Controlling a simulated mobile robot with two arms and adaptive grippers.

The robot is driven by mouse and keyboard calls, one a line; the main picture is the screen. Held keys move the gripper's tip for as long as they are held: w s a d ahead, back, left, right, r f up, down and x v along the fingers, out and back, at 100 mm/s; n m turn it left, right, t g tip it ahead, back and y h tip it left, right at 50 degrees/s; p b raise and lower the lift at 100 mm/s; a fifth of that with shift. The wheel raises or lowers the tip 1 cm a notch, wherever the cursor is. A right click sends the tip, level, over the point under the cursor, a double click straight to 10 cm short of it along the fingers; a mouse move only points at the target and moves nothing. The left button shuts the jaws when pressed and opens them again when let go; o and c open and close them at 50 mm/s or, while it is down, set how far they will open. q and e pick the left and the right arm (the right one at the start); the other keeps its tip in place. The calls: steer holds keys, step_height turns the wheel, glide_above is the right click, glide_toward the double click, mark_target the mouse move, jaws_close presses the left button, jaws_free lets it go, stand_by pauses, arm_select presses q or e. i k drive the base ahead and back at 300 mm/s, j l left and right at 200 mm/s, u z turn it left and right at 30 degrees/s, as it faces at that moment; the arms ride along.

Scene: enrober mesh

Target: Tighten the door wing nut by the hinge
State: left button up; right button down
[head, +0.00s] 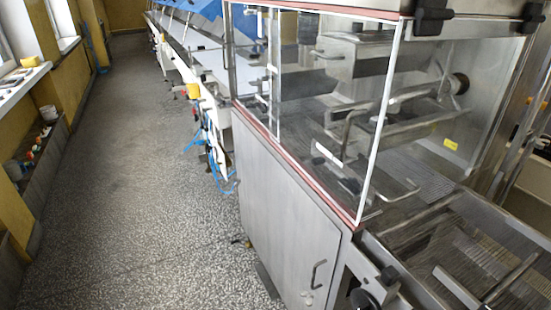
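The machine's clear-panelled enclosure (325,150) stands in the right half of the head view, with white edge strips and a red seal along its bottom. Two black hinge-like brackets, a left one (432,15) and a right one (530,17), sit at its top edge. Below is a grey steel cabinet door (285,225) with a bar handle (317,274) and small pale fittings (307,298) under the handle; it looks closed. I cannot make out a wing nut for certain. Neither of my grippers is in view.
A dark round knob (362,298) sits at the machine's lower front, beside the mesh conveyor (480,245). A long white belt line (200,60) runs away behind, with blue hoses (215,165) hanging down. The speckled floor (120,170) at left is clear up to the wall ledge.

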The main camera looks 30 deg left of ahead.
mark_target(238, 180)
steer(key=i+j, duration=0.15)
steer(key=j, duration=0.25)
steer(key=i+j+z, duration=0.1)
steer(key=j, duration=0.25)
steer(key=i+j+z, duration=0.1)
steer(key=j, duration=0.3)
steer(key=i+j, duration=0.15)
steer(key=j, duration=0.25)
steer(key=i+j+z, duration=0.1)
steer(key=j, duration=0.3)
